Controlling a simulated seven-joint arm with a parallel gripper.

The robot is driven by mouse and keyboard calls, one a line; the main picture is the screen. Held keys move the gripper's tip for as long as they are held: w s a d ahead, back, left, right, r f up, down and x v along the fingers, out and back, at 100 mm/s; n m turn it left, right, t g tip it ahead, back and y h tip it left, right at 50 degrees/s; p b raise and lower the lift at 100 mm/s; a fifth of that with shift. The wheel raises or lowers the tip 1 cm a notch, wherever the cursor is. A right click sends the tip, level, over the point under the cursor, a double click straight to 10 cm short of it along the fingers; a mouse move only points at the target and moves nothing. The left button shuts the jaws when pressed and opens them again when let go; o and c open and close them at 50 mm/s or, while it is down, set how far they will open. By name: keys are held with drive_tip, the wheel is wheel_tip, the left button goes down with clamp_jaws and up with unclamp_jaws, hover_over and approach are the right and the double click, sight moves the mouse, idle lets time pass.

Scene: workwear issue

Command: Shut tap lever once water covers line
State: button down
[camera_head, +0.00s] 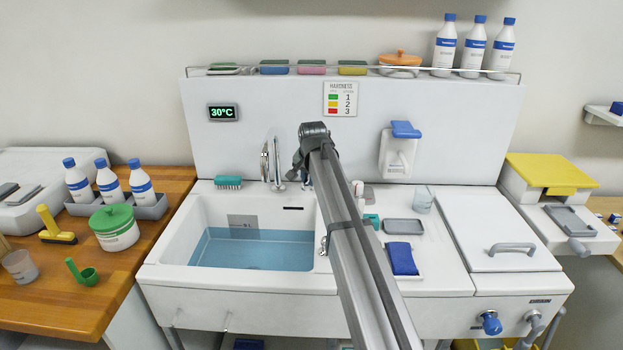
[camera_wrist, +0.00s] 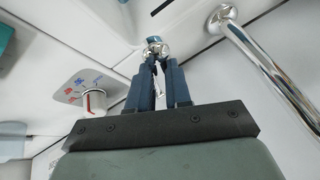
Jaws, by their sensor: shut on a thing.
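The sink basin (camera_head: 197,217) holds blue water (camera_head: 252,250). Its surface lies near the lower edge of the grey level plate (camera_head: 242,221) on the back wall; the line itself is too small to read. The chrome tap (camera_head: 266,165) stands behind the basin, and its pipe (camera_wrist: 270,60) shows at right in the wrist view. My gripper (camera_wrist: 155,58) is shut on the tap lever (camera_wrist: 154,44), a small chrome piece with a blue part at its end. In the head view, my arm mostly hides the gripper and lever. I cannot tell if water is running.
A temperature knob (camera_wrist: 94,101) with red and blue marks is beside the gripper. A teal brush (camera_head: 228,182) lies behind the basin. A dark overflow slot (camera_head: 293,208) is above the water.

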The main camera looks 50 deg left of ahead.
drive_tip(key=shift+a, duration=0.1)
idle(0.3)
drive_tip(key=c, duration=1.1)
unclamp_jaws()
drive_tip(key=shift+o, duration=0.2)
drive_tip(key=v, duration=1.3)
drive_tip(key=shift+s+r, duration=0.2)
drive_tip(key=shift+r, duration=0.15)
